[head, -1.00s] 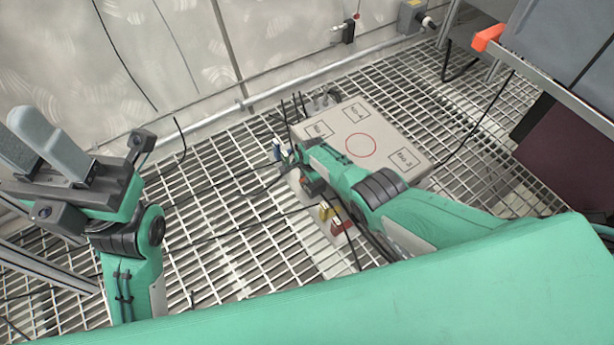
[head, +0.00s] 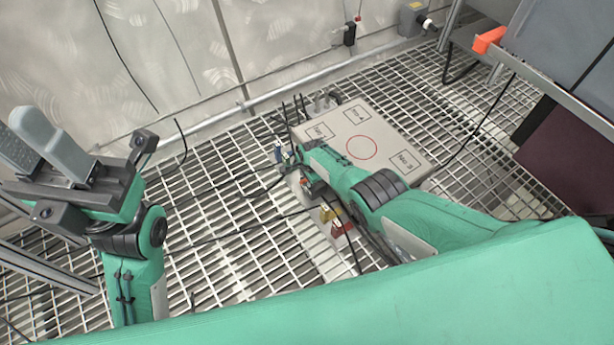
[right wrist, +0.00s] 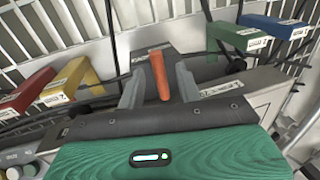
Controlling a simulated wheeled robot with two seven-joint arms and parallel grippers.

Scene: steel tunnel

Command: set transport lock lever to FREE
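The orange lever (right wrist: 159,76) stands up from a dark recess in a grey housing in the right wrist view. My right gripper (right wrist: 160,68) has its two grey fingers apart, one on each side of the lever. Gaps show between the lever and both fingers. White labels lie above the lever and right of it (right wrist: 219,87); their text is too small to read. My left gripper (head: 42,140) is raised at the left, open and empty.
Red (right wrist: 25,92) and yellow (right wrist: 72,82) tagged blocks lie left of my right gripper, green (right wrist: 238,37) and blue (right wrist: 274,26) ones right. Black cables run close by. A beige box (head: 385,135) with a red circle sits on the floor grating, near the wall pipe (head: 300,84).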

